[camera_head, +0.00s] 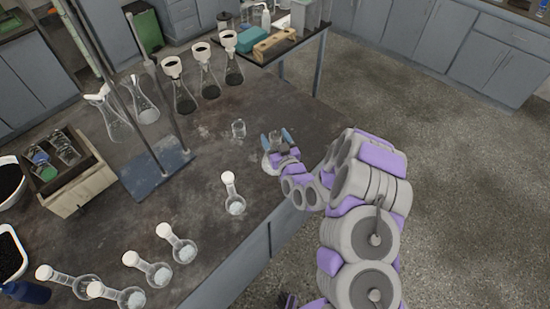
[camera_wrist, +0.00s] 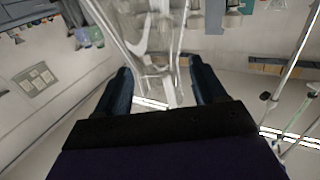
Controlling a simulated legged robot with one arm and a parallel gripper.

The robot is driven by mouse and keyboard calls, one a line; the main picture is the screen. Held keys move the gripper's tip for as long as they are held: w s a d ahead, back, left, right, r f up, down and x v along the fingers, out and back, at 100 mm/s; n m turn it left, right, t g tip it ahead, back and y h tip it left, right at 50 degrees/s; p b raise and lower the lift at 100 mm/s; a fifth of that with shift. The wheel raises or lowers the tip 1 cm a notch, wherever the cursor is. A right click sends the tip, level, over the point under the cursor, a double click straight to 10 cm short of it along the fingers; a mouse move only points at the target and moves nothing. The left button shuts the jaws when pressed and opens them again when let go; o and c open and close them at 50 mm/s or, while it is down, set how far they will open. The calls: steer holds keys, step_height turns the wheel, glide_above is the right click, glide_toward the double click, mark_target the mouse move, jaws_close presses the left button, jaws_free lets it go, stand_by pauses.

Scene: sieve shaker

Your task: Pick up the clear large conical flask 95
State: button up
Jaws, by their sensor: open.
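My gripper (camera_head: 277,138) is open above the right edge of the dark table (camera_head: 200,220). In the wrist view my gripper (camera_wrist: 163,88) has its two dark fingers apart, with clear glassware (camera_wrist: 150,35) showing between and beyond them. It has sloping sides and a narrower part, like a conical flask. I cannot tell whether the fingers touch it. In the head view, two clear conical flasks (camera_head: 112,118) (camera_head: 145,106) stand at the far left of the table, well away from my gripper. No label is readable, so I cannot tell which is number 95.
A small clear beaker (camera_head: 238,130) stands left of my gripper. A round flask (camera_head: 232,195) with a white stopper is nearer, with several more at front left. Conical flasks with white funnels (camera_head: 207,80) stand behind. A stand with a blue base (camera_head: 156,172) is at left.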

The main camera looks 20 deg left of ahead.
jaws_close()
stand_by(0.7)
